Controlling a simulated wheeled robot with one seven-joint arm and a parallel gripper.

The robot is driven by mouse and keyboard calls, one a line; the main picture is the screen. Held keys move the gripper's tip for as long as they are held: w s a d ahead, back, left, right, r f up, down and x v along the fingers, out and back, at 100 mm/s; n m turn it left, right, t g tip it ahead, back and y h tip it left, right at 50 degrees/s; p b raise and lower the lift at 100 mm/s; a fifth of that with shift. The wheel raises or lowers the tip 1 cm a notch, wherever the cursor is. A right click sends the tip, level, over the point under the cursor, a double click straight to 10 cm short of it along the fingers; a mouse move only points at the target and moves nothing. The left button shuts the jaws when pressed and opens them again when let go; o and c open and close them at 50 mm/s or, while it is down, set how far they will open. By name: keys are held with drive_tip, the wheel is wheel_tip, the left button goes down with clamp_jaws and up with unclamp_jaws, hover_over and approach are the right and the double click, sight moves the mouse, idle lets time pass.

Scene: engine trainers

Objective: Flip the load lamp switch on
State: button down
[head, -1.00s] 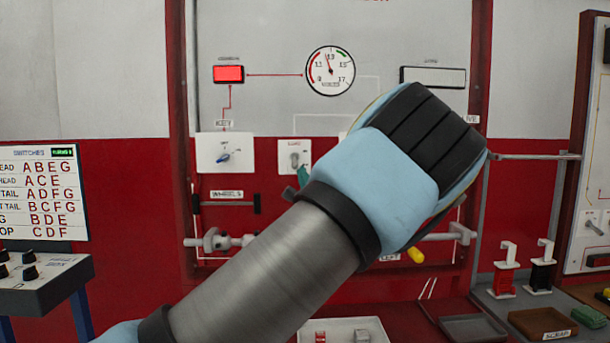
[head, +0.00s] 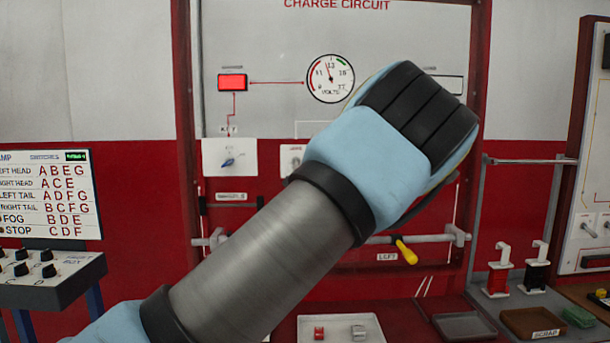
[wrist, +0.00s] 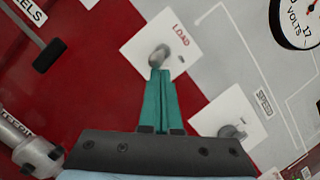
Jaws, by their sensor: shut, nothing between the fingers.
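The load switch is a grey toggle (wrist: 159,55) on a white plate (wrist: 140,44) marked LOAD, seen in the wrist view. In the head view only the left part of the load plate (head: 290,157) shows; my arm hides its toggle. My gripper (wrist: 161,72) has its two teal fingers pressed together with nothing between them. Their tips are right at the lower side of the toggle in the wrist view, overlapping it or close to touching; I cannot tell which. In the head view the fingers are hidden behind my wrist.
A key switch (head: 228,161) is left of the load plate. A speed switch (wrist: 232,131) is close to the fingers in the wrist view. A volts gauge (head: 331,78) and a lit red lamp (head: 232,82) are above. A bar with a yellow handle (head: 405,251) sticks out below.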

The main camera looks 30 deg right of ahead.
drive_tip(key=shift+s+a+r+p, duration=0.1)
drive_tip(key=shift+r+p, duration=0.45)
drive_tip(key=shift+p, duration=0.05)
drive_tip(key=shift+r, duration=0.1)
drive_tip(key=shift+s+a+r+p, duration=0.15)
drive_tip(key=shift+r+p, duration=0.25)
drive_tip(key=shift+p, duration=0.2)
drive_tip(key=shift+f, duration=0.1)
